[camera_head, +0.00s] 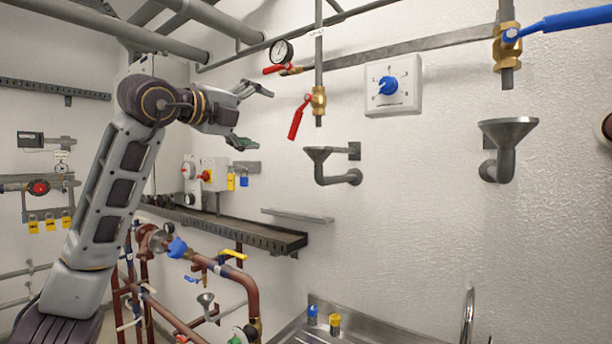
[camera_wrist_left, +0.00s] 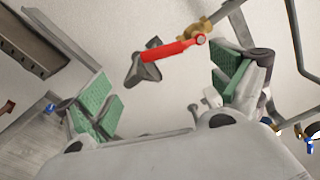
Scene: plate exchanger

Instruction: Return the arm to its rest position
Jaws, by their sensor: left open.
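My left arm (camera_head: 105,190) comes in from the left in the head view, bent at its elbow, with its forearm pointing right. My left gripper (camera_head: 255,118) is open and empty, in the air to the left of a red-handled brass valve (camera_head: 318,98). The green finger pads of the gripper also show spread apart in the left wrist view (camera_wrist_left: 165,95). Between them, farther off, that view shows the red valve handle (camera_wrist_left: 172,48) and a grey funnel (camera_wrist_left: 143,70). The gripper is apart from the handle in the head view. My right gripper does not show.
A pressure gauge (camera_head: 281,51), a blue-knob switch box (camera_head: 393,85) and drain funnels (camera_head: 318,155) are on the white wall. A dark cable tray (camera_head: 240,232) runs below the arm. Red-brown pipes (camera_head: 245,283) and a steel sink (camera_head: 375,332) lie lower down.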

